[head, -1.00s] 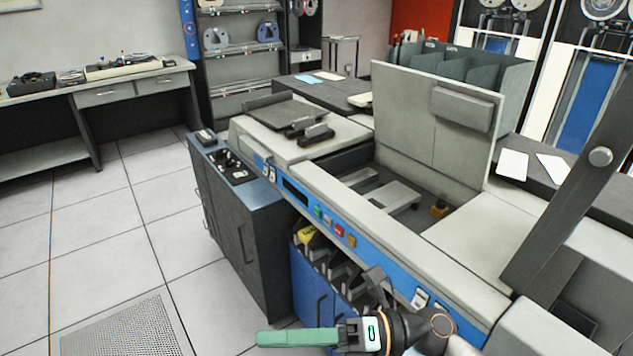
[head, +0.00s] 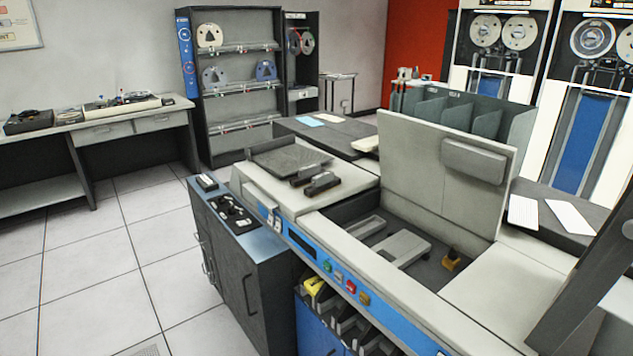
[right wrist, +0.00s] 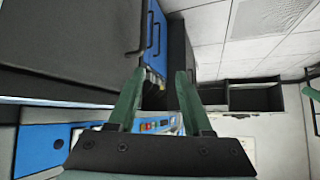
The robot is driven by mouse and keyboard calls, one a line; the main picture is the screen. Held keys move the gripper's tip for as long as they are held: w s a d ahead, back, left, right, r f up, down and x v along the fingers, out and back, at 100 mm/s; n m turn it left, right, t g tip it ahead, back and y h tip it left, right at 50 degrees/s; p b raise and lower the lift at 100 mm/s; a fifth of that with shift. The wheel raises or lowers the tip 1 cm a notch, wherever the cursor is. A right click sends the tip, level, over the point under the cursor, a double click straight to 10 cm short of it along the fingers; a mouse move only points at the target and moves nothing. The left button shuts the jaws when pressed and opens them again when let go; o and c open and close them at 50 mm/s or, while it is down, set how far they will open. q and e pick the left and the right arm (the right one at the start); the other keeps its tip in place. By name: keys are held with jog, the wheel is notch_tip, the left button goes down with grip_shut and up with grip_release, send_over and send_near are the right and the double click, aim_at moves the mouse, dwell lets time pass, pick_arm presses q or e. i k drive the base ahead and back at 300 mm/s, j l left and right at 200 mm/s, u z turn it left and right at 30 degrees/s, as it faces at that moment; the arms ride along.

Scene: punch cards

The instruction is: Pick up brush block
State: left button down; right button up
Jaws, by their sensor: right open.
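In the head view, a small dark block with an orange-brown base (head: 451,259) sits on the floor of the open machine bay, near its right end. Two dark blocks (head: 317,180) lie on the machine's light top, left of the bay. I cannot tell for certain which is the brush block. My right gripper (right wrist: 157,85) is open, with its two green fingers apart and nothing seen between them. It is over the front side of the machine, away from the bay. None of these blocks can be made out in the right wrist view. My left gripper is not in view.
The raised lid (head: 410,165) stands behind the bay. Light grey brackets (head: 400,247) lie inside it. A blue front panel with coloured buttons (head: 338,277) and card pockets (head: 335,312) is in front. A dark cabinet (head: 250,270) stands at left, with clear floor beyond.

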aim_at(323, 182)
jog(key=i+j, duration=0.3)
jog(key=j, duration=0.15)
jog(key=i+j, duration=0.3)
jog(key=i+j+z, duration=0.05)
jog(key=j, duration=0.05)
